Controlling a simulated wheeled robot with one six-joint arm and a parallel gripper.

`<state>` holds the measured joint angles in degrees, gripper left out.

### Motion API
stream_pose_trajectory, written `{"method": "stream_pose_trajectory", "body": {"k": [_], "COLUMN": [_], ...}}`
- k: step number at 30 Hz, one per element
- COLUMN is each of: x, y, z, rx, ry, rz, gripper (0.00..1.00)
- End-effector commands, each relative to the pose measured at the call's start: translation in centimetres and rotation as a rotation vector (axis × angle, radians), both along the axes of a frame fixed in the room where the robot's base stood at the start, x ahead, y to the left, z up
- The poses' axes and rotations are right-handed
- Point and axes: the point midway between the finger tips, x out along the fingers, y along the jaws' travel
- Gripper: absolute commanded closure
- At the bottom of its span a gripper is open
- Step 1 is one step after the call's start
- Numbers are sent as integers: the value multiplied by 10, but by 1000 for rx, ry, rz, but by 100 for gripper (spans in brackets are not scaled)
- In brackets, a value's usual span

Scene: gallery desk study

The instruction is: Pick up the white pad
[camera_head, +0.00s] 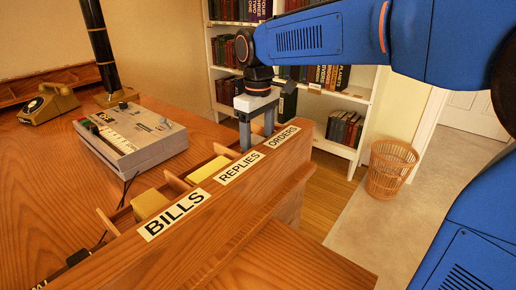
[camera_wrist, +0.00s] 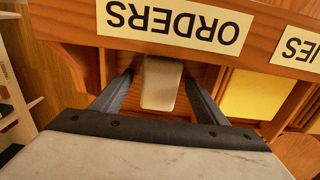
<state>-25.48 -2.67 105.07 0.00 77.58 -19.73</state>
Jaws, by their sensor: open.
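The white pad (camera_wrist: 161,88) shows in the wrist view as a pale, off-white block in the compartment behind the ORDERS label (camera_wrist: 178,22). My gripper (camera_wrist: 159,78) is open, with one finger on each side of the pad and a visible gap to it on both sides. In the head view my gripper (camera_head: 258,140) points down into the ORDERS end of the wooden organizer (camera_head: 225,205). There the pad is hidden behind the front board and the fingers.
Thin wooden dividers stand between compartments. A grey device (camera_head: 130,138) and a brass telephone (camera_head: 48,103) are on the desk. A bookcase (camera_head: 353,105) and wicker basket (camera_head: 390,169) stand beyond.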

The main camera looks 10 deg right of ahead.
Motion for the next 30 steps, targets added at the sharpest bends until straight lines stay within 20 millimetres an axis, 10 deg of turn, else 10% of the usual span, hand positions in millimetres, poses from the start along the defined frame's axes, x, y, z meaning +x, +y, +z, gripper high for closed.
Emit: {"method": "stream_pose_trajectory", "body": {"k": [7, 20, 30], "x": [0, 0, 1], "y": [0, 0, 0], "z": [0, 12, 85], "rx": [0, 1, 1], "ry": [0, -2, -3], "rz": [0, 0, 0], "gripper": [78, 78, 78]}}
